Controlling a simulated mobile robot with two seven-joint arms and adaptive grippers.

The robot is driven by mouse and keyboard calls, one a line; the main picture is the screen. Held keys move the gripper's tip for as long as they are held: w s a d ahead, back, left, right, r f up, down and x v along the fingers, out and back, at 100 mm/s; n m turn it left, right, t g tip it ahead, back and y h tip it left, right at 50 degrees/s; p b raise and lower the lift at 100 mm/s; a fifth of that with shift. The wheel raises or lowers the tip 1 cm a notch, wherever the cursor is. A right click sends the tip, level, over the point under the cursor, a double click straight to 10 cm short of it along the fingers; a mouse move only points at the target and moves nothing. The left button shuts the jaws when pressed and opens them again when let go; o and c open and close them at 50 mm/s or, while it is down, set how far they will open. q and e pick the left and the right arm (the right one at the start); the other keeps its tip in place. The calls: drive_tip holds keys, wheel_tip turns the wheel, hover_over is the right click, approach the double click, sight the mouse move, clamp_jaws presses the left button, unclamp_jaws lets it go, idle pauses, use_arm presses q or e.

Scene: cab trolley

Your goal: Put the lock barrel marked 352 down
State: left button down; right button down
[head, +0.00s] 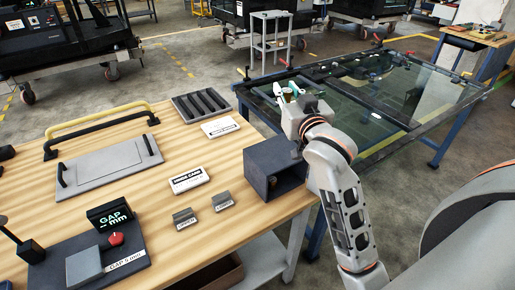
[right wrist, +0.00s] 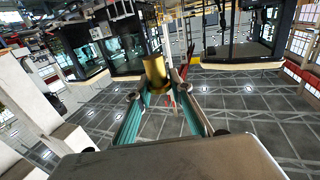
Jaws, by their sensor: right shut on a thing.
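A brass-coloured lock barrel (right wrist: 155,72) stands out between my fingertips in the right wrist view. No number is readable on it. My right gripper (right wrist: 158,92) is shut on the barrel. In the head view the same gripper (head: 288,92) is held up beyond the bench's right edge, in front of the glazed panel. There the barrel is small and partly hidden by the fingers. My left gripper is in neither view.
The wooden bench (head: 130,190) carries a dark open-fronted box (head: 262,183), a slotted dark tray (head: 201,104), a white card (head: 189,179), two small grey labelled blocks, a panel with handles (head: 110,165) and a gap gauge (head: 110,216). A glazed frame (head: 400,124) lies on a blue stand.

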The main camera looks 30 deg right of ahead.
drive_tip(key=shift+w+r, duration=0.3)
drive_tip(key=shift+r, duration=0.25)
drive_tip(key=shift+w+a+f, duration=0.1)
drive_tip(key=shift+a+f, duration=0.05)
drive_tip(key=shift+f, duration=0.05)
hover_over(279, 155)
wheel_tip(279, 155, down, 14)
drive_tip(key=shift+f, duration=0.15)
wheel_tip(279, 155, down, 4)
drive_tip(key=shift+f, duration=0.55)
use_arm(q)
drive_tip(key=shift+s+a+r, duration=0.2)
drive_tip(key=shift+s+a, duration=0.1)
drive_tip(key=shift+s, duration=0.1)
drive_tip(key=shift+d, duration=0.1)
